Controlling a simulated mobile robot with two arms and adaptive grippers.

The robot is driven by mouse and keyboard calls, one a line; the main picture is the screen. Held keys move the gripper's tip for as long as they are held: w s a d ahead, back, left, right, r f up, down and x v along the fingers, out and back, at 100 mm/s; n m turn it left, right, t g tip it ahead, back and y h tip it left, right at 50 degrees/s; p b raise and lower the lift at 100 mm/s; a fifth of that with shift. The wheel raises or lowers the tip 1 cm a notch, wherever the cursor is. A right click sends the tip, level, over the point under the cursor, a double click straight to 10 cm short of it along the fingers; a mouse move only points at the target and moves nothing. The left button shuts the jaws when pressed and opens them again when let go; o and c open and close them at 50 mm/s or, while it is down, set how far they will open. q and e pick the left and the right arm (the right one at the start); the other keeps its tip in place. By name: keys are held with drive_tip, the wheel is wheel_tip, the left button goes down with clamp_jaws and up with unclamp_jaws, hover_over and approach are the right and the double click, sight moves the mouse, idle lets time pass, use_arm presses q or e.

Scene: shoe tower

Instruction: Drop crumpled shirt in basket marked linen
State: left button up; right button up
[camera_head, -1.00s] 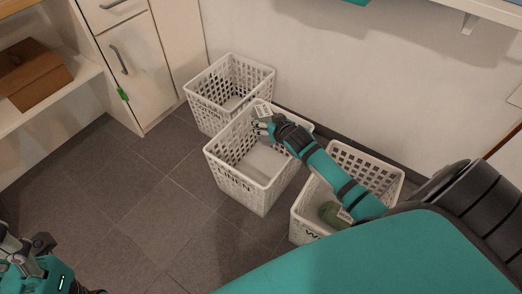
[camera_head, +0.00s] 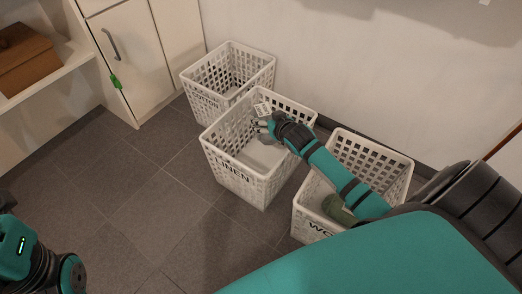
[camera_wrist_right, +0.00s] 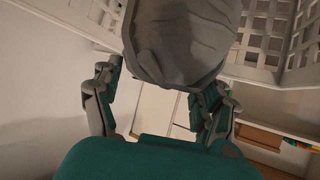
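The basket marked LINEN (camera_head: 234,172) is a white perforated basket standing in the middle of the row. My right gripper (camera_head: 263,129) reaches over its opening from the right. In the right wrist view, the two fingers of this gripper (camera_wrist_right: 165,95) are spread wide. The crumpled shirt, a grey cloth (camera_wrist_right: 183,40), hangs just past the fingertips there; I cannot tell whether it touches them. In the head view, only a small grey patch shows under the gripper. At lower left, a teal part of my left arm shows, but its gripper is out of view.
A white basket marked COTTON (camera_head: 203,101) stands behind the linen one. Another white basket (camera_head: 392,165), its label partly hidden, stands at right under my arm with an olive-green item (camera_head: 338,208) inside. A white cabinet (camera_head: 130,60) is at left. The tiled floor (camera_head: 130,200) is clear.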

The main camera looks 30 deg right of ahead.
drive_tip(key=o, duration=0.4)
drive_tip(key=shift+o, duration=0.2)
drive_tip(key=v, duration=1.2)
